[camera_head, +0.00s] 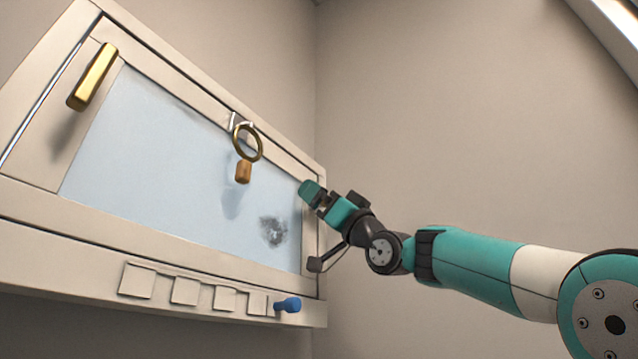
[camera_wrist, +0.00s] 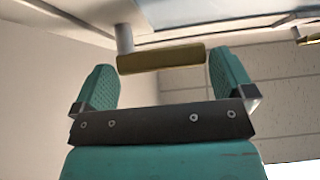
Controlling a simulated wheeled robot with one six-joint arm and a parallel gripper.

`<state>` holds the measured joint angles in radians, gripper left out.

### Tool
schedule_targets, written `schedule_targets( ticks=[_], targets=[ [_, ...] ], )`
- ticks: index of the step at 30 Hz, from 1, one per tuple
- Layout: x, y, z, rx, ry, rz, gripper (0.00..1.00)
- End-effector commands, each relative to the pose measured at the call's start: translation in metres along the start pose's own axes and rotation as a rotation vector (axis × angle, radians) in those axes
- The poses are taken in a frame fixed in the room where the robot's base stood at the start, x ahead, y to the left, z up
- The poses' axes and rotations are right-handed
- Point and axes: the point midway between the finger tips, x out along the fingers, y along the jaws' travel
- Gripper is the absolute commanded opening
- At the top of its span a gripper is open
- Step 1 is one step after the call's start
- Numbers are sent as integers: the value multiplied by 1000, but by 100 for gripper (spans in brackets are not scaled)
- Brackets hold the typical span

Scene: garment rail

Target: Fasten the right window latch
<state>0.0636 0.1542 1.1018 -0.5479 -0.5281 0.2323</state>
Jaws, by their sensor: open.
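The right window latch shows in the wrist view as a brass bar (camera_wrist: 162,58) on a pale post. The bar lies crosswise between my two teal fingers, which are open on either side of it and not closed on it. In the head view my gripper (camera_head: 316,196) is at the right edge of the window frame (camera_head: 150,240) and hides the right latch. A second brass latch (camera_head: 92,78) sits on the left side of the frame, tilted in the picture.
A brass ring (camera_head: 246,142) with a wooden tag (camera_head: 243,172) hangs at the frame's top edge. A dark smudge (camera_head: 273,231) marks the pane. A blue knob (camera_head: 288,305) and several square plates line the lower ledge. The wall at right is bare.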

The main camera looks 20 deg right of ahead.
Motion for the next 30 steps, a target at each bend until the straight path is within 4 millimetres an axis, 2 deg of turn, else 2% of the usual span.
schedule_targets(
  ticks=[1, 5, 16, 22, 30],
  targets=[
    [9, 0, -2, 2, -1, -1, 100],
    [17, 0, -1, 2, -1, -1, 100],
    [18, 0, 1, 0, -1, 0, 100],
    [18, 0, 1, 0, -1, 0, 54],
    [10, -8, -2, -19, 2, -21, 52]
  ],
)
